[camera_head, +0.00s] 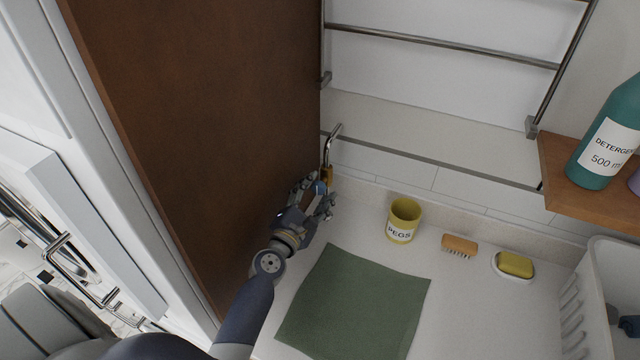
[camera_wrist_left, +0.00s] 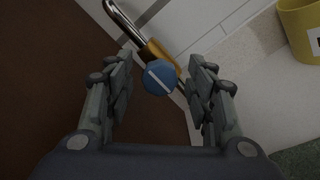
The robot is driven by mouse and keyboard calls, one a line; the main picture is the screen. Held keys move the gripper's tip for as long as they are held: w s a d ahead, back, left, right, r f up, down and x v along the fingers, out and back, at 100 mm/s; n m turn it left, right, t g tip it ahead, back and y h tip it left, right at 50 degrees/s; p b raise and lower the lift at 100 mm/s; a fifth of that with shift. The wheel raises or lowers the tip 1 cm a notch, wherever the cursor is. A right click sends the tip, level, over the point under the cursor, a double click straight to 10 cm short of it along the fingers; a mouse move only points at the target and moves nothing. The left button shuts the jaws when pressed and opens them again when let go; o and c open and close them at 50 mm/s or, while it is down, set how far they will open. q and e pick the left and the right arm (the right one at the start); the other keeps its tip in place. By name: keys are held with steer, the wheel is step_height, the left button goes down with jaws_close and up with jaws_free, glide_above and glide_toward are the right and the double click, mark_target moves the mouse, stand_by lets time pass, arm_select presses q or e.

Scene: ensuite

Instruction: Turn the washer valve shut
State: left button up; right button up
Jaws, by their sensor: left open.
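The washer valve has a blue round knob with a pale bar across its face (camera_wrist_left: 159,78). It sits on a brass body (camera_wrist_left: 153,50) with a curved chrome pipe (camera_wrist_left: 122,20). In the head view the chrome pipe (camera_head: 333,140) and brass body (camera_head: 327,174) show at the wall beside the brown panel; the knob is mostly hidden there by my gripper. My left gripper (camera_head: 322,193) is open just in front of the valve. In the left wrist view the knob lies between its two fingers, with gaps on both sides. My right gripper is not in view.
A brown panel (camera_head: 200,120) stands close on the left. A yellow PEGS cup (camera_head: 404,221), a brush (camera_head: 459,244), a soap on a dish (camera_head: 515,265) and a green cloth (camera_head: 354,303) lie on the counter. A detergent bottle (camera_head: 606,140) stands on a wooden shelf (camera_head: 568,188).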

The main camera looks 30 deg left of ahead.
arm_select(q)
steer(key=shift+w, duration=1.1)
steer(key=shift+c, duration=0.8)
steer(key=shift+s, duration=0.1)
steer(key=c, duration=0.9)
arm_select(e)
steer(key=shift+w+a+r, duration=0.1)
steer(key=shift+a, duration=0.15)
